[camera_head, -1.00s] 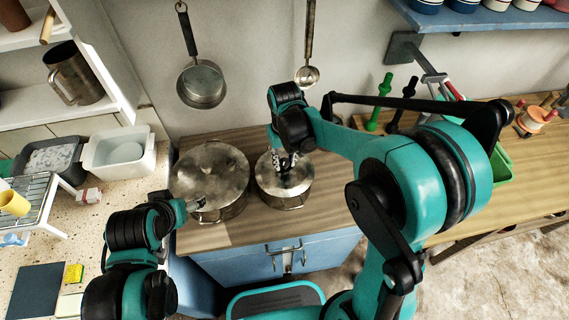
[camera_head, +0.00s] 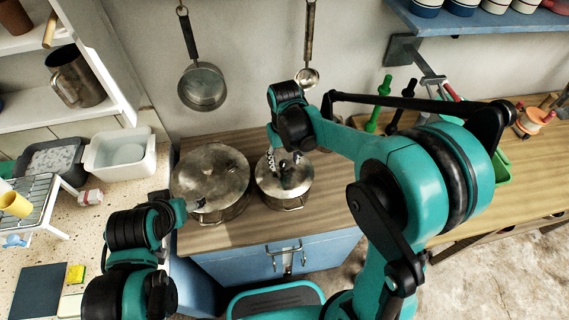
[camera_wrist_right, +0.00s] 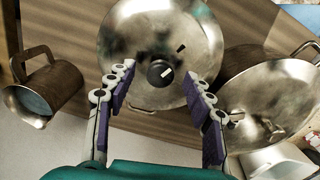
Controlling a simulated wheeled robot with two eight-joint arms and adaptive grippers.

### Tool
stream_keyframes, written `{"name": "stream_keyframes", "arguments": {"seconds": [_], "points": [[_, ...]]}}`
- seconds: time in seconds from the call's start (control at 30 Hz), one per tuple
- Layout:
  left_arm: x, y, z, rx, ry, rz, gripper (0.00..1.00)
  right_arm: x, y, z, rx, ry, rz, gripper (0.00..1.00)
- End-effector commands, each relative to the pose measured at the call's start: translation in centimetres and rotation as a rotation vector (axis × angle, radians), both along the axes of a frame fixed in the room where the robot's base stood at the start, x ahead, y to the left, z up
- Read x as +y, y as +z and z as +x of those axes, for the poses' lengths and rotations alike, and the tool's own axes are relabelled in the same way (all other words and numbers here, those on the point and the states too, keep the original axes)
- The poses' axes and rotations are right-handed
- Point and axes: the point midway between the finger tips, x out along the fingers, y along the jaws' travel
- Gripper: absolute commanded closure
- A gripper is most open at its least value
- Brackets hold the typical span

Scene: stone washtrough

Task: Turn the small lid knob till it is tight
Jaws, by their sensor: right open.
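The small pot (camera_head: 284,182) stands on the wooden counter with a worn metal lid (camera_wrist_right: 205,35) on it. Its small black knob (camera_wrist_right: 160,72) has a white mark pointing up and right; a dark mark lies on the lid up and right of it. My right gripper (camera_wrist_right: 159,76) is open, with one finger on each side of the knob and a visible gap to both in the wrist view. In the head view the right gripper (camera_head: 284,160) is over this lid. My left gripper (camera_head: 192,205) is by the large pot's left front edge; its jaws are too small to read.
The large lidded pot (camera_head: 211,180) stands close on the left of the small pot. A pan (camera_head: 202,86) and a ladle (camera_head: 307,76) hang on the wall behind. Bare counter (camera_head: 335,205) lies right of the small pot.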

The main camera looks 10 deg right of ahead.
Motion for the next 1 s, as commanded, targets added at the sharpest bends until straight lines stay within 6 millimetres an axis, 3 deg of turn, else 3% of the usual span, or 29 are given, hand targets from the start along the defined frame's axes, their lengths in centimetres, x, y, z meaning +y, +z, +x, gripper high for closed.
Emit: {"name": "stream_keyframes", "arguments": {"seconds": [0.1, 0.6, 1.0], "points": [[0.0, 1.4, 0.0, 0.000, 0.000, 0.000, 0.28, 0.0, 1.7, 0.0, 0.000, 0.000, 0.000, 0.48], [0.0, 5.2, 0.0, 0.000, 0.000, 0.000, 0.28, 0.0, 6.7, 0.0, 0.000, 0.000, 0.000, 0.48], [0.0, 5.1, 0.0, 0.000, 0.000, 0.000, 0.28, 0.0, 6.7, 0.0, 0.000, 0.000, 0.000, 0.48]]}}
